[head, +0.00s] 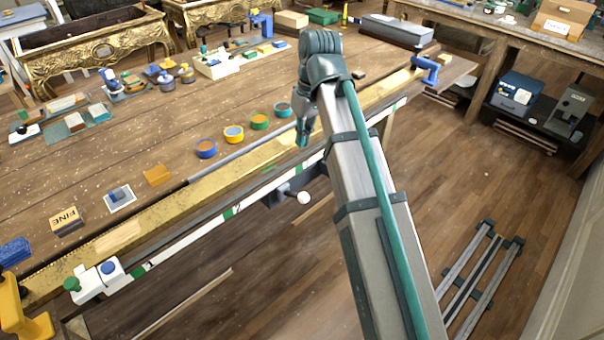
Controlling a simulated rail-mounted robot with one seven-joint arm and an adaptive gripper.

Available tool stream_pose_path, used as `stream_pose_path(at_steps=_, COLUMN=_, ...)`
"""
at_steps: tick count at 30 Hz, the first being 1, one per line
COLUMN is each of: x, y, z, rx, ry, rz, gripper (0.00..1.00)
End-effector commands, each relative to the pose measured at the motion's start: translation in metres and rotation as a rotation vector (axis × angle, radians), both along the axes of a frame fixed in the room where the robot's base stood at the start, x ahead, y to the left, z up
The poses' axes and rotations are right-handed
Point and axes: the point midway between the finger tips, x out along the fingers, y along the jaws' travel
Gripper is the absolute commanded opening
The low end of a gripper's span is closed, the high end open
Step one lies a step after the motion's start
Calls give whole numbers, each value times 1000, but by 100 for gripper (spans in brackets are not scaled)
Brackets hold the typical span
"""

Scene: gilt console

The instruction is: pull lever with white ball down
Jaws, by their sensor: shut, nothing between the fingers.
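The lever's white ball (304,197) sticks out from a dark mount (283,192) below the front edge of the workbench, near the middle of the head view. My gripper (301,140) hangs above the bench's front edge, up and slightly left of the white ball. It points downward, shut and empty, and appears apart from the ball. My arm passes to the right of the ball and hides part of the bench edge behind it. The lever's shaft is short and dark, and its exact tilt is hard to tell.
A gold rail (165,213) runs along the bench front, with a white strip (190,237) below it. Several small round tins (233,134) stand on the bench left of my gripper. A blue clamp (427,70) sits at the far end. Open floor lies below the ball.

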Motion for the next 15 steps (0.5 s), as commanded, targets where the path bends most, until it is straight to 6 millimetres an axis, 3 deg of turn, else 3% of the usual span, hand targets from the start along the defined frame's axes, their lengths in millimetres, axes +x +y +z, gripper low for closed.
stream_pose_path(at_steps=5, x=-1, y=2, z=-14, rx=-1, ry=1, rz=0, gripper=0)
stream_pose_path(at_steps=15, x=-4, y=9, z=-66, rx=-2, ry=3, rz=-1, gripper=0)
